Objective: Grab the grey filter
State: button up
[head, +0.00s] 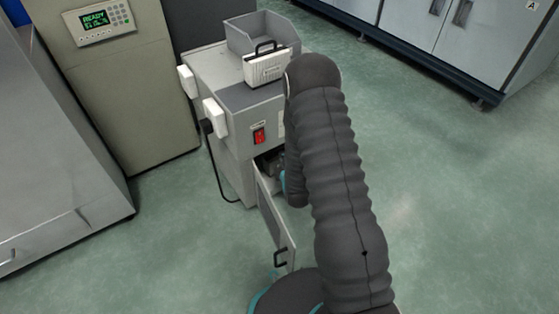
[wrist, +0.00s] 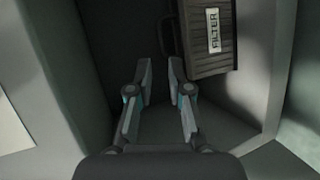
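The grey filter (wrist: 209,62) is a dark grey ribbed block with a pale label, inside the open compartment at the upper right of the wrist view. Its dark handle (wrist: 164,38) is on its left side. My gripper (wrist: 160,62) is open and empty inside the compartment. In the wrist view the handle appears just past the fingertips, roughly between them; I cannot tell how far apart they are in depth. In the head view my arm hides the gripper and most of the compartment.
In the head view the grey machine (head: 236,98) has its door (head: 271,220) swung open. A whitish filter with a black handle (head: 268,67) and a grey bin (head: 240,38) stand on top. A red switch (head: 259,136) is on the front. Compartment walls lie close around my gripper. Floor at right is clear.

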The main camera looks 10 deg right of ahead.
aim_at(280, 147)
jog(key=shift+b+x, duration=0.45)
jog(key=shift+x, duration=4.25)
jog(key=shift+d+f, duration=0.1)
grip_shut()
